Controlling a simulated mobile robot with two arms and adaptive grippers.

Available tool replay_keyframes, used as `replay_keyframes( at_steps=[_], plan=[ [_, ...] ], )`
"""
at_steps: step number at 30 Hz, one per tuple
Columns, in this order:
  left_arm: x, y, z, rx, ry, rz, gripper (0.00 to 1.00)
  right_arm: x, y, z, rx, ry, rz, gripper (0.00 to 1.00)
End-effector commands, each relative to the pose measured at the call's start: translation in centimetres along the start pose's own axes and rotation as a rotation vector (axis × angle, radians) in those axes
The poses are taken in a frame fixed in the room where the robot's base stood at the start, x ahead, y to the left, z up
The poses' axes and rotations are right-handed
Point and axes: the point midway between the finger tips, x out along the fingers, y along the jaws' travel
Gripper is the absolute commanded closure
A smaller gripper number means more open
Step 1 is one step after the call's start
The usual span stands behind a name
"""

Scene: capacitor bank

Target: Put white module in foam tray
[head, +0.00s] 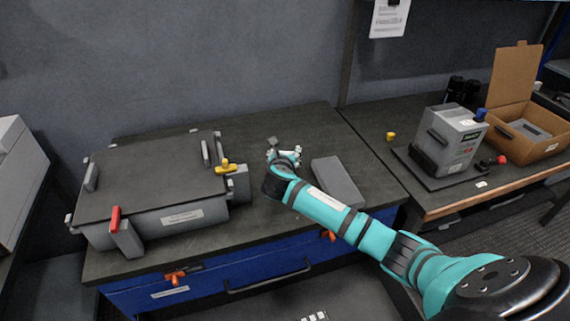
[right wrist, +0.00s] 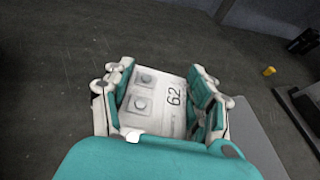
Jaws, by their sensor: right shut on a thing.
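My right gripper (head: 285,153) is over the back right part of the dark bench top. In the right wrist view, my right gripper (right wrist: 170,100) is shut on the white module (right wrist: 172,95), with a finger on each side. The module shows two round studs and the number 62. In the head view the module is mostly hidden by the gripper. I cannot tell whether it touches the bench. A flat grey block (head: 338,182), perhaps the foam tray, lies just right of the gripper; it also shows in the wrist view (right wrist: 258,135). My left gripper is not in view.
A large grey case (head: 150,180) with red and yellow handles stands on the left of the bench. On the right bench are a grey device (head: 450,140) on a dark mat, an open cardboard box (head: 550,117) and a small yellow block (head: 390,136). Bench behind the gripper is clear.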

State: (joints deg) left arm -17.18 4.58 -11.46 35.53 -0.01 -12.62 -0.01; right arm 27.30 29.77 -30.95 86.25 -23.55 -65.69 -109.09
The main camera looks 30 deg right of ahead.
Motion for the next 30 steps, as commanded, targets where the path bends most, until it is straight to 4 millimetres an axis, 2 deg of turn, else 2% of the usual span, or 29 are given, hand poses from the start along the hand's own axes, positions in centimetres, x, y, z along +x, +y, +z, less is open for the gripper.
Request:
replay_keyframes(
  at_steps=[3,10,20,21,26,30],
  plan=[
    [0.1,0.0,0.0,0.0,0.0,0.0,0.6,0.5,0.0,-0.3,0.0,0.0,0.0,0.9],
    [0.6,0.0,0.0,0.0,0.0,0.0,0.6,1.5,0.0,-3.1,-0.001,0.001,0.001,0.9],
    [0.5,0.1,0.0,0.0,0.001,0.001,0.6,1.6,0.0,-3.3,-0.001,-0.001,0.0,0.9],
    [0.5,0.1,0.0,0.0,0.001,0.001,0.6,1.6,0.0,-3.5,-0.001,0.001,0.0,0.42],
    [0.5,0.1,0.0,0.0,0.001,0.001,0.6,1.6,0.0,-3.4,-0.001,0.001,0.0,0.21],
    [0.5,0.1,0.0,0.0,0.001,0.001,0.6,1.6,0.0,-3.4,-0.001,0.001,0.0,0.19]
  ],
)
